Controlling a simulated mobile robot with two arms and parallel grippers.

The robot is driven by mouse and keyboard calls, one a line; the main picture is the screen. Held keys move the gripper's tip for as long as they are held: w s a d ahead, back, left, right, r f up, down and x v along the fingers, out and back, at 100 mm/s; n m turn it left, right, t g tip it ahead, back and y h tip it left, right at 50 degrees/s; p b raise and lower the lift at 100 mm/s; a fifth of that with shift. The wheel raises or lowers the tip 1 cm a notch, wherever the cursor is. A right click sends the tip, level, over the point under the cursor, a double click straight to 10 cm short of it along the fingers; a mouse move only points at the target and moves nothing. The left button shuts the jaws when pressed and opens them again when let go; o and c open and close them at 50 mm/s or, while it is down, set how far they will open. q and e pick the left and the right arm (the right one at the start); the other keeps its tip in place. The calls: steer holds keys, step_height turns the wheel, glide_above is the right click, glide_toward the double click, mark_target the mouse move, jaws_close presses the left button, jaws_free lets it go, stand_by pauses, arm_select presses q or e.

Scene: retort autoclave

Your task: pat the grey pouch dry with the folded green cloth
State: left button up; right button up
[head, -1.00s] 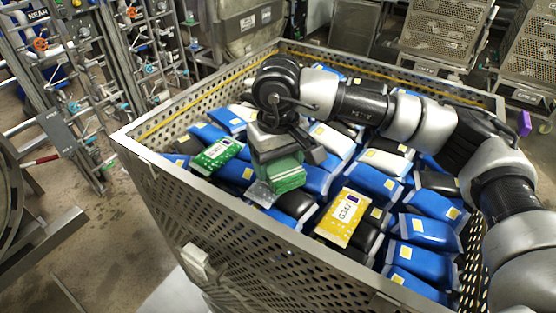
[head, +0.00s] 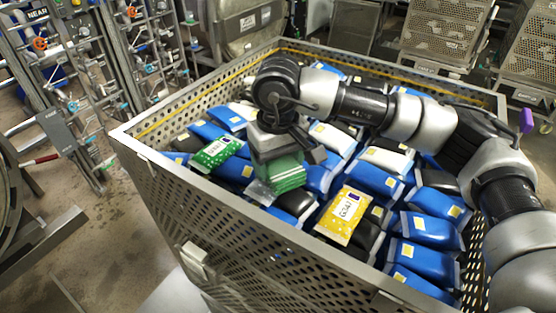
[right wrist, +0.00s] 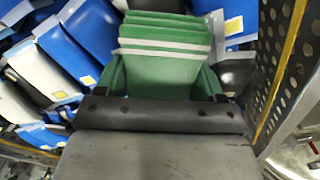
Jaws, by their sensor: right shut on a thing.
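The folded green cloth (head: 280,172) is held in my right gripper (head: 282,150), which is shut on it, low over the pouches inside the crate. It also shows in the right wrist view (right wrist: 165,45), with its folded layers and pale edges facing away from the gripper (right wrist: 160,95). The grey pouch (head: 261,191) is mostly hidden under the cloth. Only a pale silvery corner shows at the cloth's lower left. Whether the cloth presses on the pouch or hovers just above it, I cannot tell. My left gripper is not in view.
A perforated metal crate (head: 196,182) surrounds the pouches, its walls rising close to my arm. Blue pouches (head: 425,230), black and white ones, a green labelled pouch (head: 214,153) and a yellow labelled pouch (head: 345,213) lie packed around the cloth. Pipes and valves stand at left.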

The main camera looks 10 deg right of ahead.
steer(key=shift+s+f+b, duration=0.15)
steer(key=shift+f+b, duration=0.15)
steer(key=shift+b, duration=0.25)
stand_by(1.8)
steer(key=shift+r, duration=0.1)
steer(key=shift+r+p, duration=0.3)
steer(key=shift+r, duration=0.55)
steer(key=shift+r+p, duration=0.8)
steer(key=shift+r, duration=2)
steer(key=shift+f, duration=0.1)
